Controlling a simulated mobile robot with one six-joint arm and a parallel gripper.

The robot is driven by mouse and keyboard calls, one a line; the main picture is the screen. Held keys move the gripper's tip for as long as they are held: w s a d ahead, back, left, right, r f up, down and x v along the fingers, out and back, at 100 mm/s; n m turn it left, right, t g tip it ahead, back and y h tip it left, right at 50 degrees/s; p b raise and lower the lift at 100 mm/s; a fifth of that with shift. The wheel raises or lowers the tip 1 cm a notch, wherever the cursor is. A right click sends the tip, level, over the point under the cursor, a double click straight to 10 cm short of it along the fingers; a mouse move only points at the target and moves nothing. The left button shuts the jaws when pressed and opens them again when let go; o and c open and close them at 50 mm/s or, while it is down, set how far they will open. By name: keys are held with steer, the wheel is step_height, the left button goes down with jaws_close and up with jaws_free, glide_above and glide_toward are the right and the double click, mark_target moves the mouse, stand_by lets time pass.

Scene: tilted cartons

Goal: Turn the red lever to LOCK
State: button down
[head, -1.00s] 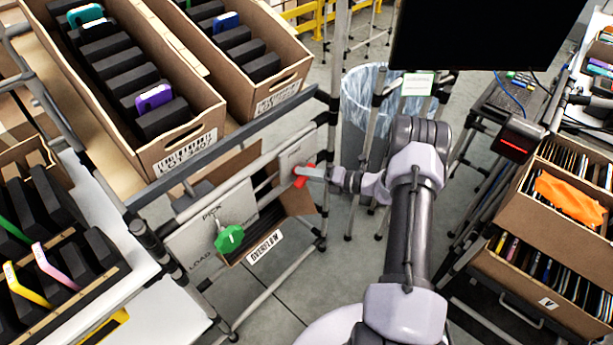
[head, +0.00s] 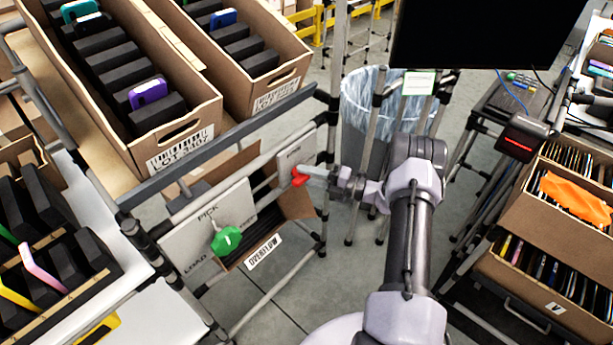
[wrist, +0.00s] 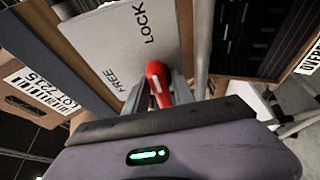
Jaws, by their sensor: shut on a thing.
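The red lever (head: 299,177) is on a small grey panel (head: 294,153) on the rack's right side, below the cartons. My gripper (head: 308,174) reaches it from the right and is shut on the lever. In the wrist view the red lever (wrist: 157,80) stands between the two fingers of my gripper (wrist: 160,92). The panel (wrist: 105,50) there bears the words LOCK and FREE. The lever's tip lies beside and below the word LOCK, to the right of FREE. The lever's pivot is mostly hidden by the fingers.
A green lever (head: 226,240) sits on a panel marked PICK and LOAD, left of the red one. Tilted cartons (head: 180,140) stand above on the rack. An overflow box (head: 290,215) is below. A lined bin (head: 372,105) stands behind my arm.

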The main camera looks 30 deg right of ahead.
stand_by(0.3)
steer(key=c, duration=1.3)
jaws_free()
steer(key=shift+s+d, duration=0.1)
steer(key=p+v, duration=0.3)
steer(key=v, duration=1.4)
steer(key=shift+d, duration=0.15)
